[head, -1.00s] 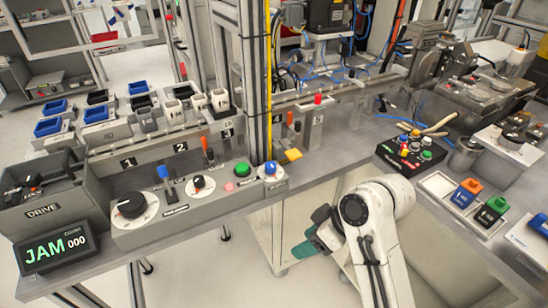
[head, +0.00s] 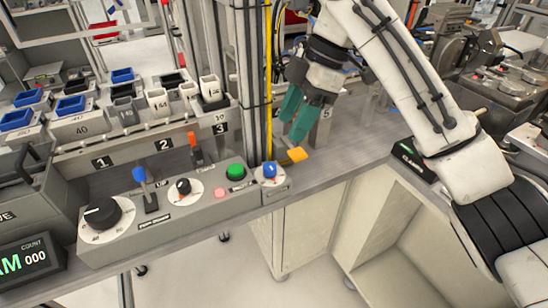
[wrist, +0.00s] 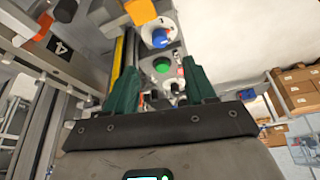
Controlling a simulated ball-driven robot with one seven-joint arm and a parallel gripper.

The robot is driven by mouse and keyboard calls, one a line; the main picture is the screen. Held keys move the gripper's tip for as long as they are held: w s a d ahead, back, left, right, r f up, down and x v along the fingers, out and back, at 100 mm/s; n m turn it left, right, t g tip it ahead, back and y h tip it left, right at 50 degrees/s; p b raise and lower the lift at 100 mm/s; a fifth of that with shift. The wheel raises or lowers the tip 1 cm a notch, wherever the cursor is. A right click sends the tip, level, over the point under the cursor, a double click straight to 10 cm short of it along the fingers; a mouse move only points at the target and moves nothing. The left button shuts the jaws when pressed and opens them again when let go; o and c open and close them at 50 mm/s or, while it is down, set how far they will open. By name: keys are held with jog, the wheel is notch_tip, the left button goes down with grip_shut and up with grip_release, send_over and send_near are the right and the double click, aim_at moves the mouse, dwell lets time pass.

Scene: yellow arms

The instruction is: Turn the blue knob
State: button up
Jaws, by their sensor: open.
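The blue knob (head: 269,170) sits on a white round dial at the right end of the grey control panel (head: 205,207). In the wrist view the blue knob (wrist: 161,38) shows beyond my fingertips, near the top middle. My gripper (head: 293,120) has two teal fingers, spread apart with nothing between them. It hangs above and to the right of the knob, clear of it. In the wrist view my gripper (wrist: 160,72) has its fingers at either side of the green button (wrist: 162,65).
The panel also has a green button (head: 236,172), a black knob (head: 101,212) and a blue-topped lever (head: 140,175).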

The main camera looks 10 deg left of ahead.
aim_at(271, 166)
jog(key=b+x, duration=0.1)
jog(key=x, duration=0.9)
jog(key=shift+a+f, duration=0.2)
jog(key=shift+c, duration=0.3)
grip_shut()
